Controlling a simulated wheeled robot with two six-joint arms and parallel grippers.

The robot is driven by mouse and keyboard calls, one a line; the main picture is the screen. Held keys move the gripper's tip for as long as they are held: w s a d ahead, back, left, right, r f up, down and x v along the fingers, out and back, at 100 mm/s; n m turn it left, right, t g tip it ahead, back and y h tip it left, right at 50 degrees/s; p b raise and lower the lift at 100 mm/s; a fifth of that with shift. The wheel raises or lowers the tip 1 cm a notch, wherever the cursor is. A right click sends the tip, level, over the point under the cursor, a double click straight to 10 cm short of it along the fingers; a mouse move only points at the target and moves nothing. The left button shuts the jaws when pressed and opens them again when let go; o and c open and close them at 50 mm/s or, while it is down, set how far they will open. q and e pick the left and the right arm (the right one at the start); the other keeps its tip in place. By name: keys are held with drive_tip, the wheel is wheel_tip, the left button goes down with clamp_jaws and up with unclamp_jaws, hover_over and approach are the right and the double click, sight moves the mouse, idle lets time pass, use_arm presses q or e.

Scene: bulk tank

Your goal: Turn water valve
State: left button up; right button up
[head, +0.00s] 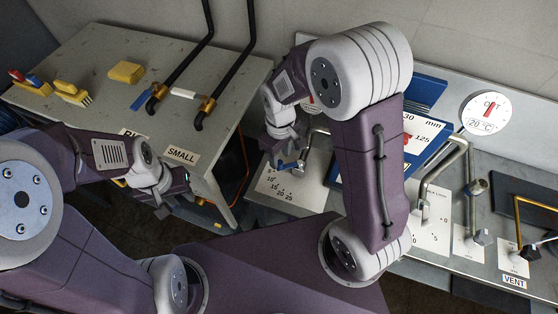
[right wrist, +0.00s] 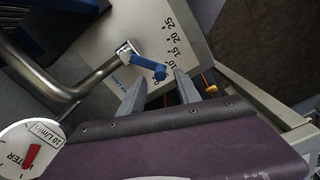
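The water valve has a blue lever (right wrist: 148,68) at the end of a bent metal pipe (right wrist: 85,85), over a white plate (right wrist: 150,22) with a number scale. In the right wrist view the lever's free end lies near the 10 mark. In the head view the lever (head: 286,166) shows partly below my right gripper (head: 288,155). In the right wrist view, my right gripper (right wrist: 162,80) is open, with the lever's end between or just beyond its fingertips; contact cannot be told. My left gripper (head: 175,192) appears open and empty beside the left table.
A round dial (right wrist: 30,148) with a red needle stands near the pipe. The left table (head: 120,50) holds yellow blocks (head: 126,72) and black hoses (head: 240,70). More pipes and valves (head: 476,187) line the right bench, beside a temperature dial (head: 488,112).

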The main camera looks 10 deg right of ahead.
sight(280, 161)
wheel_tip(280, 161, down, 3)
drive_tip(key=shift+w, duration=0.1)
drive_tip(key=shift+s+f, duration=0.2)
drive_tip(key=shift+f, duration=0.2)
drive_tip(key=shift+w, duration=0.1)
clamp_jaws()
idle(1.0)
